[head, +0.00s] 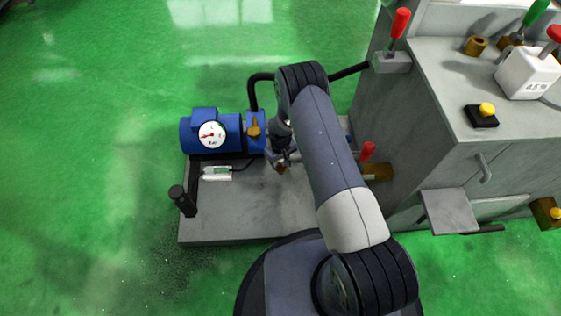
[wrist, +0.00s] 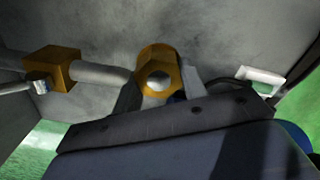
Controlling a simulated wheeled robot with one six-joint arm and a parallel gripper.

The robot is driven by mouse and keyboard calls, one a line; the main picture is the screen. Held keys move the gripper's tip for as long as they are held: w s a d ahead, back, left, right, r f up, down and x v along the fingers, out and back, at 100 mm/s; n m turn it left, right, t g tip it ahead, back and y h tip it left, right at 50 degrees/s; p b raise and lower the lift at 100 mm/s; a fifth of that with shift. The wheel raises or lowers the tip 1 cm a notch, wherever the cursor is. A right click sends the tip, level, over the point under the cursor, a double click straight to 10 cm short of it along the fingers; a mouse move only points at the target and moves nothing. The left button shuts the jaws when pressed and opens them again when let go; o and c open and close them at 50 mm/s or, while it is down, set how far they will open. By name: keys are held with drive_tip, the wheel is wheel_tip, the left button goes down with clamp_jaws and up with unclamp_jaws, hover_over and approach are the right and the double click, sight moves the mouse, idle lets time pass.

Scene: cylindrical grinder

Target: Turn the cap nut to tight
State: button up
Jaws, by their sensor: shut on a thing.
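The cap nut (wrist: 158,66) is a brass hexagonal piece with a pale round centre, in the middle of the wrist view. My gripper (wrist: 158,93) is shut on it, with a grey finger on either side of its lower part. A pale pipe runs left from beside the nut to a brass block (wrist: 52,70). In the head view my gripper (head: 281,156) is low over the grey base slab, right of the blue motor. Only a small brass patch shows there, and my arm hides most of the nut. I cannot tell how tight the nut is.
The blue motor (head: 222,133) with a round gauge (head: 211,134) stands left of my gripper on the grey slab (head: 215,226). A white device (head: 217,173) and a black post (head: 183,201) are near. A red-handled valve (head: 368,151) and grey cabinet (head: 462,150) are right.

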sight(282, 161)
drive_tip(key=m+b, duration=0.4)
drive_tip(key=m, duration=0.1)
drive_tip(key=shift+d+f+m, duration=0.1)
drive_tip(key=shift+f+m, duration=0.05)
drive_tip(key=shift+m, duration=0.15)
drive_tip(key=m+b, duration=0.2)
drive_tip(key=m, duration=0.4)
drive_tip(key=shift+d+b, duration=0.1)
drive_tip(key=shift+b, duration=0.2)
drive_tip(key=o, duration=1)
wheel_tip(282, 161, up, 11)
drive_tip(key=p, duration=0.3)
drive_tip(key=shift+p, duration=0.35)
wheel_tip(282, 161, down, 11)
drive_tip(key=b, duration=0.3)
drive_tip(key=shift+b, duration=0.4)
